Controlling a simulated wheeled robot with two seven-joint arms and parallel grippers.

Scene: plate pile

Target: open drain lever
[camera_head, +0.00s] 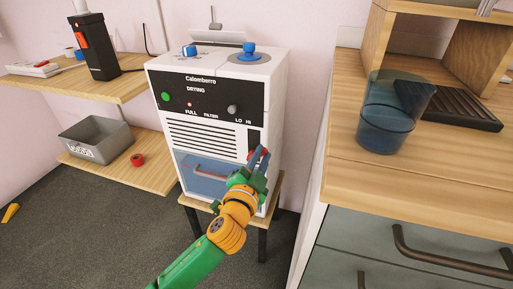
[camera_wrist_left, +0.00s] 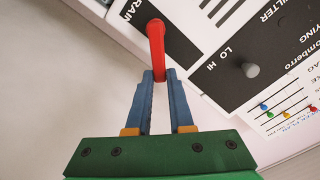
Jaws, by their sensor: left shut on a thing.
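The white drying machine (camera_head: 270,90) stands on a small wooden stool, its front facing me. The red drain lever (camera_wrist_left: 156,38) sticks out from a black panel marked "RAIN" in the left wrist view, the first letter being cut off. My left gripper (camera_wrist_left: 160,76) has its blue fingers closed on the lever's lower end. In the head view the left gripper (camera_head: 259,158) is at the machine's lower right front, and only a small red bit of the lever shows beside the fingertips. My right gripper is not in view.
A wooden counter (camera_head: 345,178) with a blue translucent bucket (camera_head: 385,125) stands close on the right. Low wooden shelves (camera_head: 125,170) at the left hold a grey bin (camera_head: 95,140) and a red ring (camera_head: 137,159). A grey knob (camera_wrist_left: 250,70) sits near the lever.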

